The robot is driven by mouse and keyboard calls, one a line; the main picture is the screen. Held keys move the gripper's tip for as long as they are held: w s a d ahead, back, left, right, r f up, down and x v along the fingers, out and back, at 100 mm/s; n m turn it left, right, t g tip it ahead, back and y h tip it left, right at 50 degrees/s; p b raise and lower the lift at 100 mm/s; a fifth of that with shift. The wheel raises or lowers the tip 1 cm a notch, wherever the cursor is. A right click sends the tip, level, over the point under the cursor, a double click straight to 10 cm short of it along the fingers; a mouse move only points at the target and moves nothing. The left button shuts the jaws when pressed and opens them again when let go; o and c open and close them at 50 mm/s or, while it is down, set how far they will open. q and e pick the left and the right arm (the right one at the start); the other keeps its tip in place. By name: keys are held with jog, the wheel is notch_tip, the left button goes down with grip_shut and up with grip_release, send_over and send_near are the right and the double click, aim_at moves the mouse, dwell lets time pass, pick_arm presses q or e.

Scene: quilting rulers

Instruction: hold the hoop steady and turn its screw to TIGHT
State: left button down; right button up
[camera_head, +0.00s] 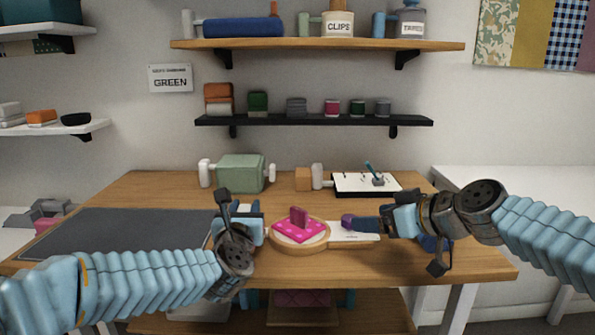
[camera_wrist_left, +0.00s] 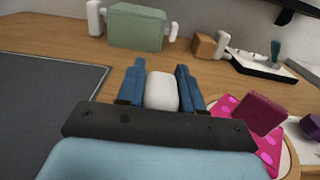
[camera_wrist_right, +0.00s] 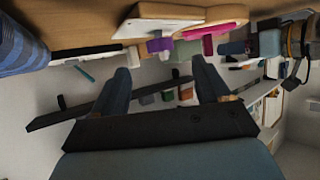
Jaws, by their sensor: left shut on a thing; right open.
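The round wooden hoop (camera_head: 285,245) lies on the table with pink dotted fabric (camera_head: 290,233) and a darker pink block (camera_head: 299,216) on it. A white plate (camera_head: 365,239) with small, unreadable marks extends from its right side. The purple screw knob (camera_head: 348,221) sits at that side; it also shows in the right wrist view (camera_wrist_right: 160,45). My left gripper (camera_wrist_left: 160,80) is shut on a white block (camera_wrist_left: 161,92) at the hoop's left. My right gripper (camera_wrist_right: 163,78) is open, fingers pointing left at the knob; whether they touch it is unclear.
A dark mat (camera_head: 120,235) covers the table's left part. Behind the hoop stand a green box-shaped object (camera_head: 240,173), a small tan block (camera_head: 302,179) and a white tray (camera_head: 350,184) with a blue-handled tool. A black shelf (camera_head: 315,121) hangs on the wall.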

jog(key=shift+s+d+r, duration=0.15)
jog(key=shift+s+d, duration=0.05)
jog(key=shift+s, duration=0.05)
pick_arm(q)
jog(key=c, duration=0.6)
grip_release()
jog(key=shift+c, duration=0.2)
